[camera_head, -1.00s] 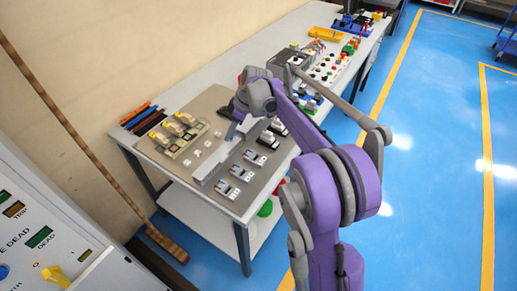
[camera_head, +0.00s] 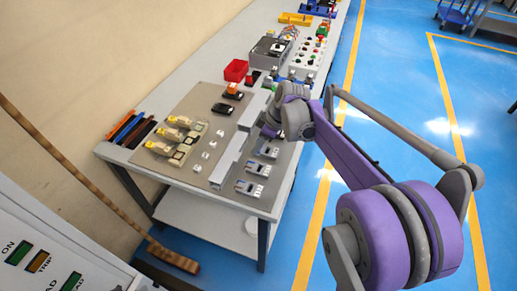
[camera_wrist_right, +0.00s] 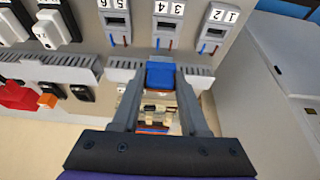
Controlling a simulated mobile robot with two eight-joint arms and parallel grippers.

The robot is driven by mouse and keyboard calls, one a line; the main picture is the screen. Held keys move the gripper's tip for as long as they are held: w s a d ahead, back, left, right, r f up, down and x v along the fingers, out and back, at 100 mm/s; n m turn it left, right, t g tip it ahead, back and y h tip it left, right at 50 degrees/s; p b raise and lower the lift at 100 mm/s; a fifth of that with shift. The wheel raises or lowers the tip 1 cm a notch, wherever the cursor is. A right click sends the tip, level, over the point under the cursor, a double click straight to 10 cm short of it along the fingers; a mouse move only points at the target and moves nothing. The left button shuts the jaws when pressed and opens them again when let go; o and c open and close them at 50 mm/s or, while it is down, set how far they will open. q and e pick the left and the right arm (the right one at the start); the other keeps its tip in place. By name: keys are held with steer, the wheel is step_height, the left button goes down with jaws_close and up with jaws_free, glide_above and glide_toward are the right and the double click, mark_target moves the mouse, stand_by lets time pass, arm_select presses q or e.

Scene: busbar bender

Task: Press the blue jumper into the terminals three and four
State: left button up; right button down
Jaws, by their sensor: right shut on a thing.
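In the right wrist view my right gripper (camera_wrist_right: 160,82) is shut on the blue jumper (camera_wrist_right: 160,73), held between the fingertips. The jumper is in front of the grey terminal block marked 3 4 (camera_wrist_right: 166,25), apart from it in the picture. The 1 2 block (camera_wrist_right: 213,22) is to its right and the 5 6 block (camera_wrist_right: 116,22) to its left. In the head view my right gripper (camera_head: 270,131) is low over the panel, near the row of grey blocks (camera_head: 258,168); its fingertips and the jumper are hard to make out there. My left gripper is out of view.
A slotted grey duct (camera_wrist_right: 55,67) runs beside the blocks. The panel (camera_head: 208,103) lies on the long bench, with yellow-topped parts (camera_head: 178,122) on it and a red bin (camera_head: 235,70) beyond. A brown pole (camera_head: 75,155) leans at left.

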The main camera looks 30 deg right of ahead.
steer(key=shift+s+a+f, duration=0.2)
steer(key=shift+s+f, duration=0.05)
steer(key=shift+s, duration=0.2)
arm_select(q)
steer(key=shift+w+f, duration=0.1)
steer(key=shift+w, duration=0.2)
arm_select(e)
steer(key=shift+w, duration=0.1)
steer(key=shift+d, duration=0.1)
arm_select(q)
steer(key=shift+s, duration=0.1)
arm_select(e)
steer(key=b, duration=0.3)
glide_above(256, 167)
steer(key=shift+s+d+f, duration=0.15)
steer(key=shift+f, duration=0.75)
steer(key=shift+s+d+f, duration=0.1)
steer(key=shift+s+f, duration=0.05)
steer(key=shift+f, duration=0.75)
steer(key=shift+s+d+f, duration=0.15)
steer(key=shift+f, duration=0.95)
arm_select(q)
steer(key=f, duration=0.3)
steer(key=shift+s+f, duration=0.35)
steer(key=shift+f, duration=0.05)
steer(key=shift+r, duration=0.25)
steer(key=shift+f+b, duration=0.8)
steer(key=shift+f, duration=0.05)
arm_select(e)
steer(key=shift+f, duration=1.3)
